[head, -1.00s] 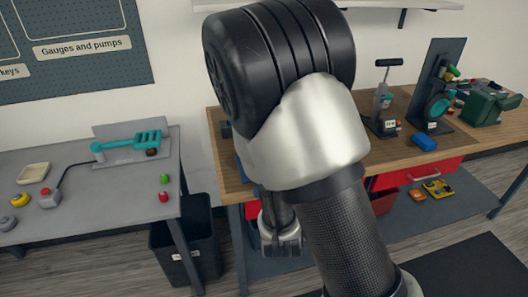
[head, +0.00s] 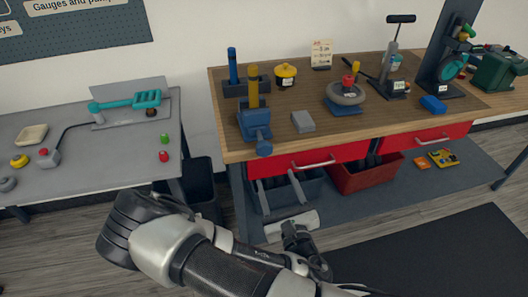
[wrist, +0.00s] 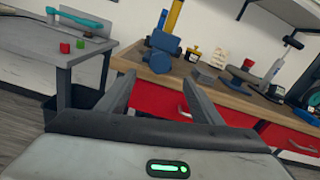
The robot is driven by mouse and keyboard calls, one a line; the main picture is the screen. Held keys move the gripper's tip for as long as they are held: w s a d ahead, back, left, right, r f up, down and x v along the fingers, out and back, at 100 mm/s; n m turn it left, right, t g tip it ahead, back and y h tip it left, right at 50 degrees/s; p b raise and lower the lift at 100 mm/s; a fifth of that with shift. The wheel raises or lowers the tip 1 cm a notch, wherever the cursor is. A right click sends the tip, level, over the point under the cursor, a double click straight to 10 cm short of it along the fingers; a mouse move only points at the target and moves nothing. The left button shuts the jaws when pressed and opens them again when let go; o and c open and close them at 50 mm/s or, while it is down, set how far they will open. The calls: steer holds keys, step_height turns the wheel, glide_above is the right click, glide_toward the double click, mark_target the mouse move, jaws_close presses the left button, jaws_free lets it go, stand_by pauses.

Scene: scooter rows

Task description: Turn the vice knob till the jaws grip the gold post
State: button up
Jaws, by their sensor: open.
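The blue vice (head: 254,122) stands at the front left corner of the wooden workbench. Its round blue knob (head: 264,149) faces out over the front edge. The gold post (head: 253,88) stands upright at the vice; I cannot tell how wide the jaw gap around it is. In the wrist view the vice (wrist: 165,46), its knob (wrist: 158,63) and the gold post (wrist: 174,16) show beyond my gripper (wrist: 159,80). My gripper is open and empty, its fingers apart, short of the bench and touching nothing.
A blue post (head: 232,66) stands in a dark holder behind the vice. A grey block (head: 303,122), a yellow pot (head: 286,74) and a handwheel (head: 346,94) are to the right. Red drawers (head: 310,160) lie below the bench top. A grey table (head: 90,150) stands to the left.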

glide_toward(265, 151)
steer(key=w, duration=0.2)
steer(key=w+a+b, duration=0.2)
steer(key=b, duration=0.3)
steer(key=shift+f+b, duration=0.1)
steer(key=shift+b, duration=0.2)
steer(key=b, duration=0.4)
steer(key=shift+w+a, duration=0.2)
steer(key=shift+w, duration=0.2)
steer(key=b, duration=0.3)
steer(key=shift+w+d, duration=0.15)
steer(key=b, duration=0.3)
steer(key=shift+d+f, duration=0.15)
steer(key=shift+d, duration=0.1)
steer(key=x, duration=0.6)
steer(key=shift+r, duration=0.35)
steer(key=shift+c, duration=0.3)
steer(key=c, duration=1)
